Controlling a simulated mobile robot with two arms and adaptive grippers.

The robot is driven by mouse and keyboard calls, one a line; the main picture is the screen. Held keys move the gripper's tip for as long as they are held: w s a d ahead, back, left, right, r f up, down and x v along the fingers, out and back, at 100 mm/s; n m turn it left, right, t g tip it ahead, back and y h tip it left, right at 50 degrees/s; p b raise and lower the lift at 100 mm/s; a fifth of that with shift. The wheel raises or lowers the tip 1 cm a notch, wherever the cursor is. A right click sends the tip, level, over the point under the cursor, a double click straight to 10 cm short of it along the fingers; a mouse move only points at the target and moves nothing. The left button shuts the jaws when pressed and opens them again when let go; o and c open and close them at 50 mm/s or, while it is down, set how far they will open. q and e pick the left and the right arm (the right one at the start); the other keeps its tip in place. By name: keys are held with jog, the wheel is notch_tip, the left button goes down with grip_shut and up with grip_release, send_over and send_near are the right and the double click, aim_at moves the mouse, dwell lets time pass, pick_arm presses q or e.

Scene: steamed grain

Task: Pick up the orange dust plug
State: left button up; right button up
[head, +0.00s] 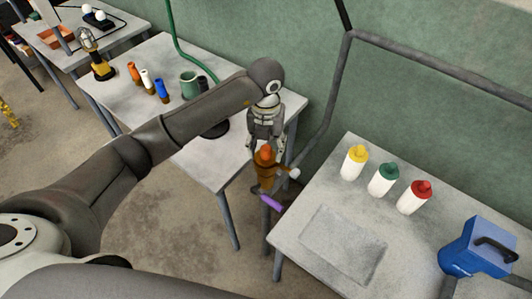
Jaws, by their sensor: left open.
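An orange plug-like piece (265,155) sits on top of a brown-orange fitting on a post, in the gap between two tables in the head view. A white stub sticks out to its right and a purple piece (271,203) is lower down. My left gripper (267,146) points down over the orange piece, open, with its fingertips close around or just above its top. I cannot tell whether they touch it. My right gripper is not in view.
The right table (300,215) carries white bottles with yellow (355,162), green (384,179) and red (415,197) caps, and a blue box (478,249). The left table holds small orange, white and blue bottles (161,90) and a green mug (188,84). A grey pipe (327,105) runs close behind the gripper.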

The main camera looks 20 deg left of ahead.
pick_arm(q)
jog(key=shift+f, duration=0.4)
jog(key=shift+c, duration=0.2)
grip_shut()
jog(key=shift+w+r, duration=0.1)
jog(key=shift+r, duration=0.05)
jog(key=shift+r+b, duration=0.45)
jog(key=shift+b, duration=0.05)
jog(key=shift+r+b, duration=0.7)
jog(key=shift+r, duration=0.25)
jog(key=s+a+r+b, duration=0.2)
jog(key=s+a+r, duration=0.4)
jog(key=s+r, duration=0.4)
jog(key=s, duration=0.2)
jog(key=shift+s, duration=0.35)
